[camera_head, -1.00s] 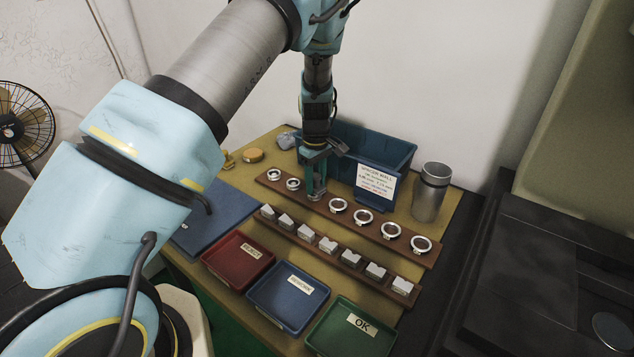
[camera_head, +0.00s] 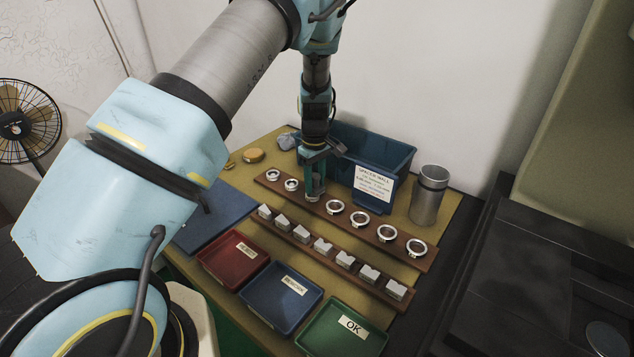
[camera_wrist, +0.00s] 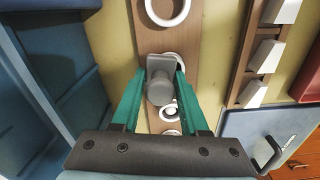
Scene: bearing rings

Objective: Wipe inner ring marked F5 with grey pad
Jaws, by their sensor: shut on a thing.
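My gripper (camera_head: 315,190) points down over the rear wooden strip (camera_head: 345,224), which carries a row of metal rings. In the wrist view its teal fingers (camera_wrist: 160,92) are shut on the grey pad (camera_wrist: 159,88), by its round knob. The pad is at the strip, over or against a ring (camera_wrist: 172,60) that it partly hides; I cannot tell whether they touch. Two rings stand to the left of the gripper, including one (camera_head: 291,184); several stand to the right, the nearest (camera_head: 335,206). No F5 marking can be read.
A front strip (camera_head: 294,232) holds several grey blocks. Red (camera_head: 214,266), blue (camera_head: 262,318) and green (camera_head: 318,340) trays lie in front. A large blue bin (camera_head: 398,158) with a label stands close behind the gripper. A metal canister (camera_head: 428,200) stands to the right.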

